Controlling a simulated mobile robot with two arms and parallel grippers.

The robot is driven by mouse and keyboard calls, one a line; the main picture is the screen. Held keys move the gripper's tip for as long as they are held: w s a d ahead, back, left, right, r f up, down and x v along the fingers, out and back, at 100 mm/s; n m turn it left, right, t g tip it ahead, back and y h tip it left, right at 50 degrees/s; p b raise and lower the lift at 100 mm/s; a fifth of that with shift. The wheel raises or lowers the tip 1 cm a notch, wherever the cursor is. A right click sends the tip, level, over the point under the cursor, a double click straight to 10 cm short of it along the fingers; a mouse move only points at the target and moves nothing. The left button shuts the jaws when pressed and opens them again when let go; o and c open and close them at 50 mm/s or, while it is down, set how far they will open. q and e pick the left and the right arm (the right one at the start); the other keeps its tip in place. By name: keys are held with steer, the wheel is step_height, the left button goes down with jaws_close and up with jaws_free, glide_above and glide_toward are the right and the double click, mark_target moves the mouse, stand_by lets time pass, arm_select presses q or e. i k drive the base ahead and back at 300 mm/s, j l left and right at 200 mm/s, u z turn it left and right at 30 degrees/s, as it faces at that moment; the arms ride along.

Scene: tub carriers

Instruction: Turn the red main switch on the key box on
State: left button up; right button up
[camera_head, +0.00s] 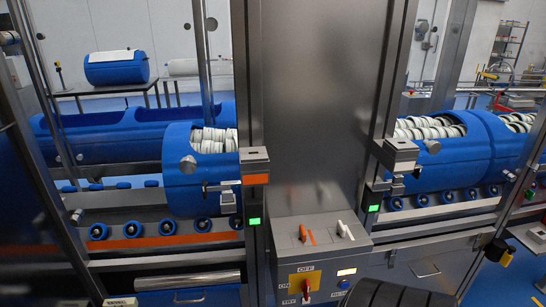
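The key box (326,247) is a grey metal box at the bottom centre, at the foot of the tall steel column. Its front carries a yellow plate (299,280) with the word OFF at the top and ON at the left. The red main switch (307,289) sits on this plate, near the bottom edge of the view. Its exact angle is too small to tell. A red key-like piece (303,234) and a white one (345,230) stand on the box's sloping top. Neither of my grippers shows.
Blue tubs with white rolls stand left (182,181) and right (440,165) of the column, above blue rollers. Two green lights (254,221) (374,208) glow on the frame. A dark rounded shape covers the bottom edge right of the key box.

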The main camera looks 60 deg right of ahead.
mark_target(305, 288)
steer(key=z, duration=2.05)
steer(key=j+u, duration=0.2)
steer(key=u, duration=0.15)
